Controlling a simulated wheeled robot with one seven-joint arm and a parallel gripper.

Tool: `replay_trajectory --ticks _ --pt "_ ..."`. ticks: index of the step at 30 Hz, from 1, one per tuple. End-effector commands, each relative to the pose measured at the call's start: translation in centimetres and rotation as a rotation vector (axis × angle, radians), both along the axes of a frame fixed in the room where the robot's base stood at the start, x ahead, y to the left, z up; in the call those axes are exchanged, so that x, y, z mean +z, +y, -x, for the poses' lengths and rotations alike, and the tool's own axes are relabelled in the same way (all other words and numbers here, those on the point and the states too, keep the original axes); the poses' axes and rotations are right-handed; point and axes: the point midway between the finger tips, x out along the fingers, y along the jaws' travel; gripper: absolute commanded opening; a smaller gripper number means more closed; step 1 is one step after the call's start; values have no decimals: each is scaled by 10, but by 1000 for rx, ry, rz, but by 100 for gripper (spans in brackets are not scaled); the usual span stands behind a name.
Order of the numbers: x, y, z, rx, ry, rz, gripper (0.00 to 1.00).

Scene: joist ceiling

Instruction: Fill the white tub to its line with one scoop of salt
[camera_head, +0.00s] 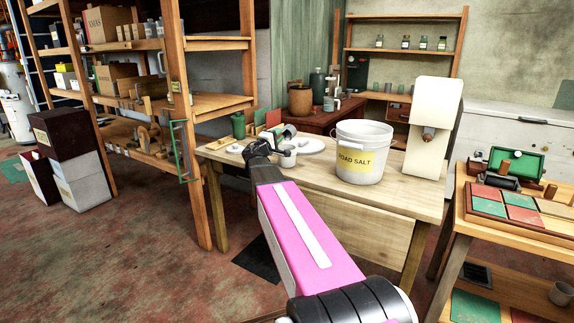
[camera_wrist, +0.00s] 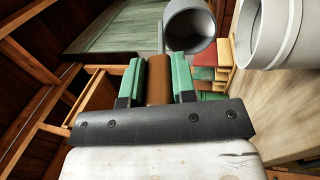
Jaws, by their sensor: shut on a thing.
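My gripper (camera_head: 270,143) is above the left part of the wooden table in the head view. In the wrist view its green fingers (camera_wrist: 158,82) are shut on the brown handle (camera_wrist: 158,72) of a grey scoop (camera_wrist: 190,28). The scoop's round mouth looks dark inside; no salt shows there. A white bucket (camera_head: 362,163) labelled "ROAD SALT" stands upright to the right; its contents are hidden. A small pale tub (camera_head: 287,158) stands just below the gripper; its fill line cannot be made out. A pale, rimmed vessel (camera_wrist: 280,30) fills the wrist view's upper right; I cannot tell which one it is.
The wooden table (camera_head: 400,196) also carries a white flat disc (camera_head: 311,146), a green cup (camera_head: 238,125) and a tall cream stand (camera_head: 431,128). A side table (camera_head: 520,232) with coloured tiles is at right. Wooden shelving (camera_head: 215,103) rises at left. The table's front right is clear.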

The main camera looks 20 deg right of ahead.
Motion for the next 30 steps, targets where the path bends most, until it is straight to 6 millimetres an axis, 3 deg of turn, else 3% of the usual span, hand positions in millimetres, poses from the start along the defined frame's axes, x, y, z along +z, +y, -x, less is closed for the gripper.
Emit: replay_trajectory --ticks 30 --pt "-5 2 2 0 -36 48 0"
